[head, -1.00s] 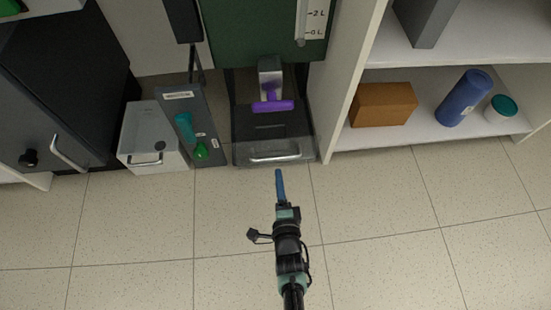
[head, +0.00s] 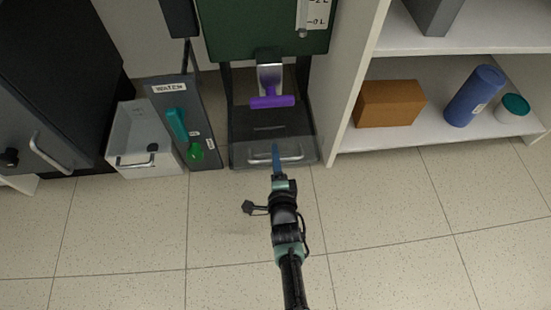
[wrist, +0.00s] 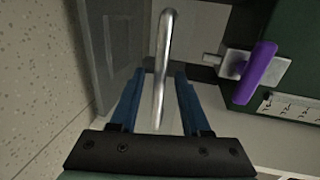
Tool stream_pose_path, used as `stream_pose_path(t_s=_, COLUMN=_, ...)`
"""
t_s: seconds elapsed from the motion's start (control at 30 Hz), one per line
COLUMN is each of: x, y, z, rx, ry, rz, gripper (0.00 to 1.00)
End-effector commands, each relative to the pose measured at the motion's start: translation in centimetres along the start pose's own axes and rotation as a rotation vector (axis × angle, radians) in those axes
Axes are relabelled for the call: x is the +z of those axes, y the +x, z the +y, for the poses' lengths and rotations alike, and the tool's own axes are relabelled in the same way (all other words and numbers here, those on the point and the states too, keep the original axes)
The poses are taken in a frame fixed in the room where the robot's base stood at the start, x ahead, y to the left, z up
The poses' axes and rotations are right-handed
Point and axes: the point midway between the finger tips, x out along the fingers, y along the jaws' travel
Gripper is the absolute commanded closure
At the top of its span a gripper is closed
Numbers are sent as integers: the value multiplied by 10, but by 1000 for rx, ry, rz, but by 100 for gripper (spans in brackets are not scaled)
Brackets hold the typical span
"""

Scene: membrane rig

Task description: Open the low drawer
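The low drawer (head: 243,153) is a dark grey box at floor level under the green rig, with a silver bar handle (head: 292,156) on its front. It looks closed, though I cannot tell exactly.
A purple T-handle (head: 272,101) is above the drawer and also shows in the wrist view (wrist: 258,74). A white shelf (head: 440,130) stands right. The floor in front is clear.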

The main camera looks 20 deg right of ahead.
Motion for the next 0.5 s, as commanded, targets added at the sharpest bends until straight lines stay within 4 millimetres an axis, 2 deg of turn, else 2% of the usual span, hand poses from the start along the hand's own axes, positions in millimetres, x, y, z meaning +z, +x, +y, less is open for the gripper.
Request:
stream_pose_path(t_s=0.03, x=0, y=0, z=0, rx=0, ry=0, rz=0, gripper=62)
stream_pose_path(t_s=0.23, x=0, y=0, z=0, rx=0, ry=0, rz=0, gripper=98)
stream_pose_path(t_s=0.5, x=0, y=0, z=0, rx=0, ry=0, rz=0, gripper=100)
